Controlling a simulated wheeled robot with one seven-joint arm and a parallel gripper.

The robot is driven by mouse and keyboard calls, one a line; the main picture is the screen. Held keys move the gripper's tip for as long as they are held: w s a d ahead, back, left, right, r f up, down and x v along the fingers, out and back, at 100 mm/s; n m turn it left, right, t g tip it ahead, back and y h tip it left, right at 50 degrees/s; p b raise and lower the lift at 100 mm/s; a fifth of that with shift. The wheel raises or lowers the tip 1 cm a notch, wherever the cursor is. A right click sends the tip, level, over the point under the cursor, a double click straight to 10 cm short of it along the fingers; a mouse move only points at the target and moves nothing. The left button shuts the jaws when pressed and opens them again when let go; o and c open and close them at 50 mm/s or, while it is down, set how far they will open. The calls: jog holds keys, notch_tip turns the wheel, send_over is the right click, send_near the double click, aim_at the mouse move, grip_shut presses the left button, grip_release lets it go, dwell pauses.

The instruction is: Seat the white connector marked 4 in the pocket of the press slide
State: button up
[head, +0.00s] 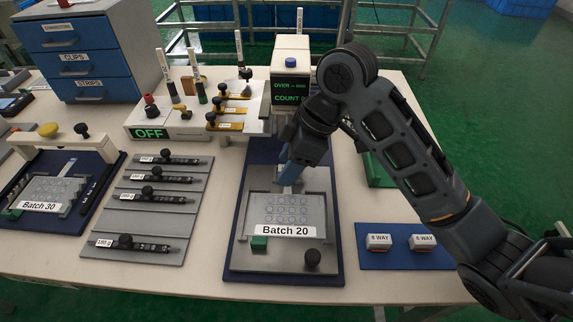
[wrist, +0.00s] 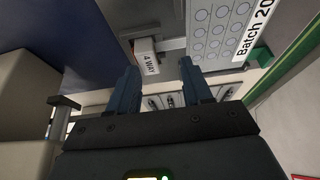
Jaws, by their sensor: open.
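A white connector marked 4 WAY (wrist: 147,57) shows in the wrist view beside a grey strip at the film's edge. My gripper (wrist: 158,70) is open and empty. Its two blue fingertips point at the connector, which lies just beyond them, nearer the left one. In the head view my gripper (head: 290,174) is low over the far end of the grey plate (head: 318,181) of the Batch 20 fixture, and hides the connector there. A film labelled Batch 20 (head: 280,209) lies on that plate. I cannot clearly make out the slide's pocket, or whether the connector is in it.
A blue mat (head: 399,259) at the right holds two white 6 WAY connectors (head: 379,241). A black knob (head: 312,258) stands at the fixture's near end. The press with its display (head: 291,92) stands behind. The Batch 30 fixture (head: 88,150) and weight bars are at the left.

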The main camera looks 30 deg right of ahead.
aim_at(301, 179)
jog(key=v, duration=0.6)
jog(key=shift+r, duration=0.2)
